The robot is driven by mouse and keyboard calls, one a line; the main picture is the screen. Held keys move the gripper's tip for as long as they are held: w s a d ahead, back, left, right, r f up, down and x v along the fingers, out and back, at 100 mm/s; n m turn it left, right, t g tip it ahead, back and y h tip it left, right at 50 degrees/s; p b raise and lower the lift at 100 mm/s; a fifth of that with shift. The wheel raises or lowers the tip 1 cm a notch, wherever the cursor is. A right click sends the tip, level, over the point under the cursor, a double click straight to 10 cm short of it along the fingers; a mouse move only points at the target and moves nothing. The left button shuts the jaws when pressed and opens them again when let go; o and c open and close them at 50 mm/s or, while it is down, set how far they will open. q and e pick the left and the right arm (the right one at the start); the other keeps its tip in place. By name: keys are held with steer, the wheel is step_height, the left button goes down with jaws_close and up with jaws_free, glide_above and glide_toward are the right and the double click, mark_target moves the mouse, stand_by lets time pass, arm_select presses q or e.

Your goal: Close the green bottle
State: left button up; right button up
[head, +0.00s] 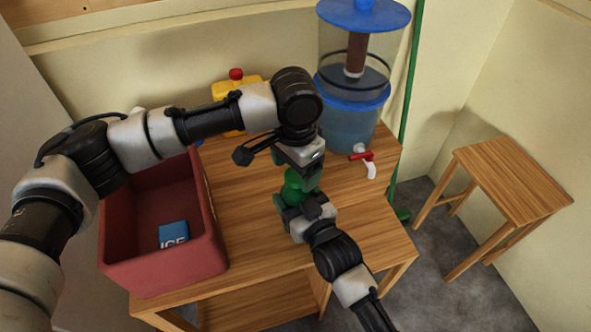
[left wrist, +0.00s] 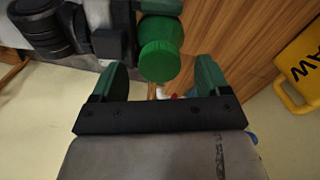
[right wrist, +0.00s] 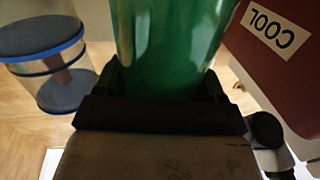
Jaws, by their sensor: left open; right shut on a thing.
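The green bottle (head: 292,190) is above the wooden table, partly hidden by my two grippers. My right gripper (head: 290,207) is shut on its body; the right wrist view shows the green body (right wrist: 172,45) between the fingers. My left gripper (head: 303,176) is just above the bottle top, with its fingers open. In the left wrist view, a round green cap (left wrist: 160,60) sits at the top of the bottle, between and slightly beyond the left fingertips (left wrist: 160,72). I cannot tell whether the cap is seated tightly.
A red crate (head: 120,268) with a blue ice pack (head: 173,234) stands on the table's left. A yellow jug (head: 226,90) and a water dispenser (head: 350,125) with red tap (head: 362,157) stand behind. A wooden stool (head: 515,180) is at right. The table's front right is clear.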

arm_select(q)
step_height(320, 180, up, 11)
steer(key=shift+f, duration=0.15)
arm_select(e)
steer(key=o, duration=1.8)
arm_select(q)
steer(key=shift+f+b, duration=0.4)
steer(key=shift+f, duration=0.05)
arm_select(e)
steer(key=v, duration=1.1)
steer(key=shift+w, duration=0.1)
